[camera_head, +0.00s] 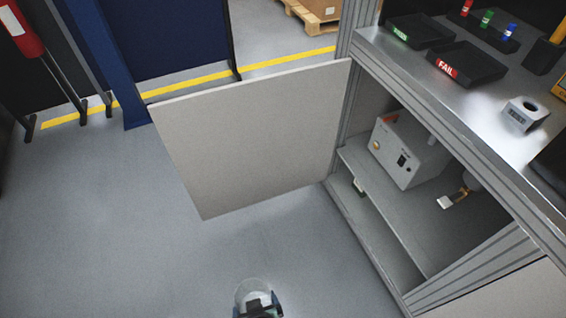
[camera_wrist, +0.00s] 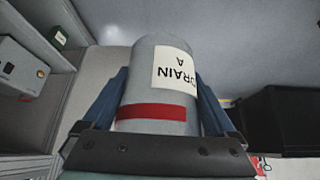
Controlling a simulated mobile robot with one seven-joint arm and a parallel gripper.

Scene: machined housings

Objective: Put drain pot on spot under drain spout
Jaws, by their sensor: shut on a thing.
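The drain pot (camera_wrist: 155,65) is a grey cylinder with a white label reading "DRAIN A" and a red band. My gripper (camera_wrist: 165,85) is shut around its sides, one blue finger on each side. In the head view the pot (camera_head: 252,287) and my gripper (camera_head: 258,307) are at the bottom edge, over open floor, outside the cabinet.
The cabinet door (camera_head: 255,135) stands wide open to the left. The cabinet has an upper shelf (camera_head: 400,205) and a lower level with a small green-labelled item (camera_head: 358,186). A bench top (camera_head: 470,95) with black trays overhangs it. The floor in front is clear.

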